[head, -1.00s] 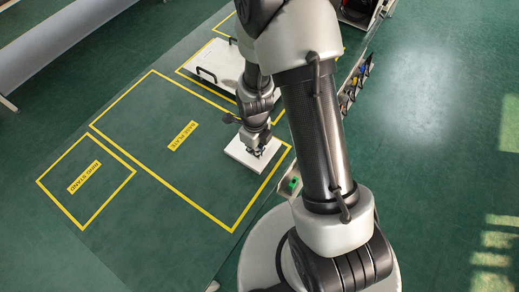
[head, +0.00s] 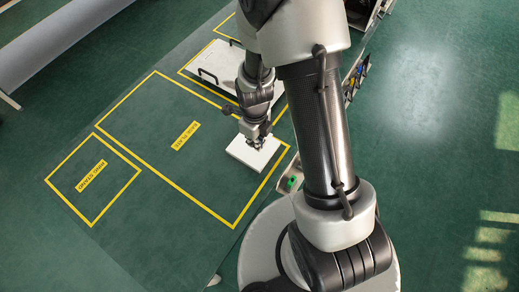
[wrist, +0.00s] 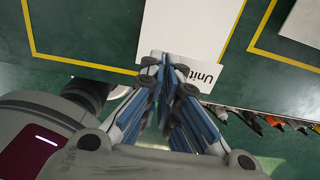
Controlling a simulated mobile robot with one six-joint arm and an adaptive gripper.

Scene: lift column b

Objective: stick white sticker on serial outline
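A flat white box (head: 240,153) lies at the right end of the large yellow-outlined floor area in the head view. In the wrist view its white top (wrist: 190,25) carries dark lettering that starts "Unit". My gripper (head: 257,143) is over the box, pointing down. In the wrist view my gripper (wrist: 166,64) has its blue-padded fingers close together, with the tips over the box's near edge. White behind the tips hides whether a white sticker is between them. I cannot make out a serial outline on the box.
Yellow tape (head: 205,209) frames the large area with a small label. A smaller taped area lies to its left. A white panel with black handles (head: 222,74) stands behind the gripper. In the wrist view, several tools (wrist: 272,121) line the edge right of the box.

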